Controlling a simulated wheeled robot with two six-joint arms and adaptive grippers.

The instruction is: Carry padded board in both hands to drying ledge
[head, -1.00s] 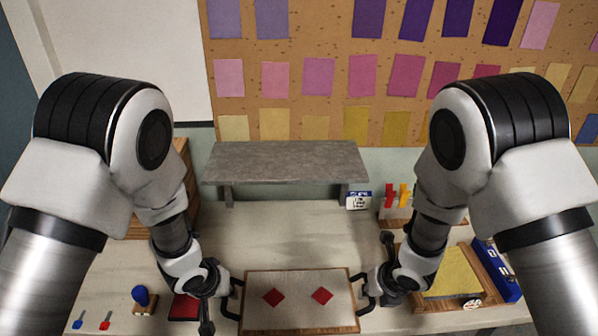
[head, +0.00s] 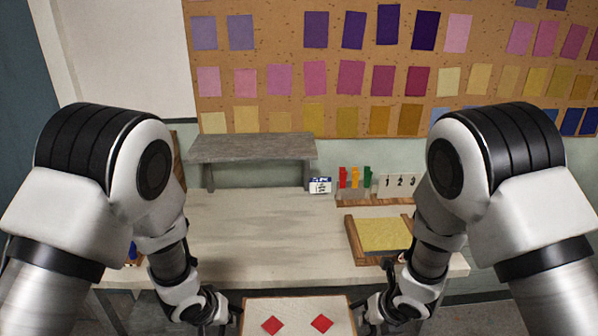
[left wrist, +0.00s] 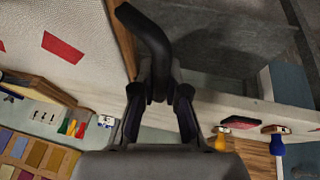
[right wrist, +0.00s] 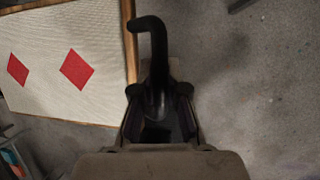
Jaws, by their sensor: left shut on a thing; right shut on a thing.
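The padded board (head: 298,312) has a pale woven face, a wooden rim and two red diamonds. It is at the bottom of the head view, just in front of the table's near edge, its lower part cut off. My left gripper (head: 236,312) is shut on the black handle (left wrist: 150,35) at its left side. My right gripper (head: 362,312) is shut on the black handle (right wrist: 152,40) at its right side. The right wrist view shows bare floor below the board. The drying ledge (head: 252,148), a grey slab on legs, stands at the table's back left, its top empty.
The table (head: 260,235) is clear in its middle. At its right lie a wooden frame with yellow cloth (head: 384,235), a rack with coloured tags (head: 355,178) and number cards (head: 398,183). A small sign (head: 320,186) stands by the ledge. A swatch board (head: 330,60) hangs behind.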

